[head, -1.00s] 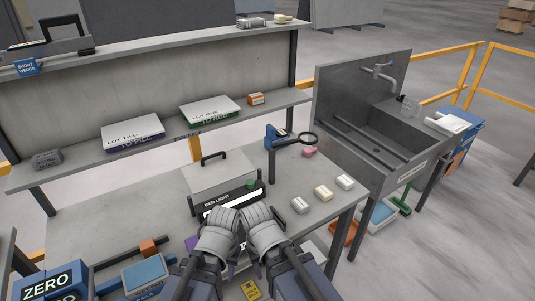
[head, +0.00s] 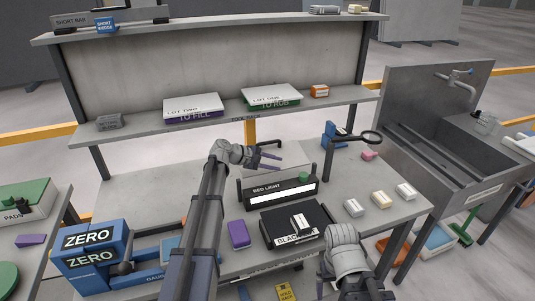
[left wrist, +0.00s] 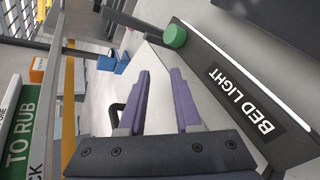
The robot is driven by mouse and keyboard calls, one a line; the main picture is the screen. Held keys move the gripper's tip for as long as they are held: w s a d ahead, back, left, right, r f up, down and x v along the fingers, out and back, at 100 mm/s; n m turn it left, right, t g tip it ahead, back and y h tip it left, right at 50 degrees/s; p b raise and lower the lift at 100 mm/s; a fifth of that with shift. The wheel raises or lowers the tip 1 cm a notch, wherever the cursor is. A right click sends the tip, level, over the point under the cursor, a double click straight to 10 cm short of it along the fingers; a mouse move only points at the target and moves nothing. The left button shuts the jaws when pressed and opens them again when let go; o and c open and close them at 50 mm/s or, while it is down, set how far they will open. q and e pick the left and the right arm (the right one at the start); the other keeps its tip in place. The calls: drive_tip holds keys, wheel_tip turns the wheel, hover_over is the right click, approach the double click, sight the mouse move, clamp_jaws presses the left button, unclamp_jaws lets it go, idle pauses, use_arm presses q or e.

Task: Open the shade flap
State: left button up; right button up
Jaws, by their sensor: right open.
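The bed light box (head: 247,191) stands on the bench, with a black labelled front, a bright white strip and a green knob (head: 304,176). Behind its front is a pale grey panel with a black handle (head: 268,142), which looks like the shade flap (head: 290,150). In the left wrist view the flap (left wrist: 215,112) lies beyond the fingers and the handle (left wrist: 115,116) is left of them. My left gripper (head: 279,161) is over the box; its purple fingers (left wrist: 160,73) are apart and empty. My right gripper (head: 321,288) is low at the front edge, mostly hidden.
A black tray (head: 279,219) with a pale block (head: 300,222) and a purple block (head: 238,234) lie in front of the box. A magnifier (head: 370,137) stands behind right. Pale blocks lie at right. A shelf (head: 150,127) runs behind, above the box.

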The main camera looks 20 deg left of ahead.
sight(262, 144)
use_arm(q)
drive_tip(key=w+a+r+n+t, duration=0.1)
drive_tip(key=w+a, duration=0.1)
drive_tip(key=a, duration=0.1)
drive_tip(key=w+a+r+n+t, duration=0.1)
drive_tip(key=a+n, duration=0.1)
drive_tip(key=a, duration=0.2)
drive_tip(key=w+a+n+t+b, duration=0.1)
drive_tip(key=w+a, duration=0.1)
drive_tip(key=a, duration=0.2)
drive_tip(key=shift+w+a+r+n+t, duration=0.1)
drive_tip(key=shift+w+r+n+t, duration=0.2)
drive_tip(key=shift+r+n, duration=0.1)
drive_tip(key=shift+b+x, duration=1.1)
drive_tip(key=shift+x, duration=2.9)
drive_tip(key=shift+s, duration=0.15)
clamp_jaws()
use_arm(e)
drive_tip(key=shift+f, duration=2.05)
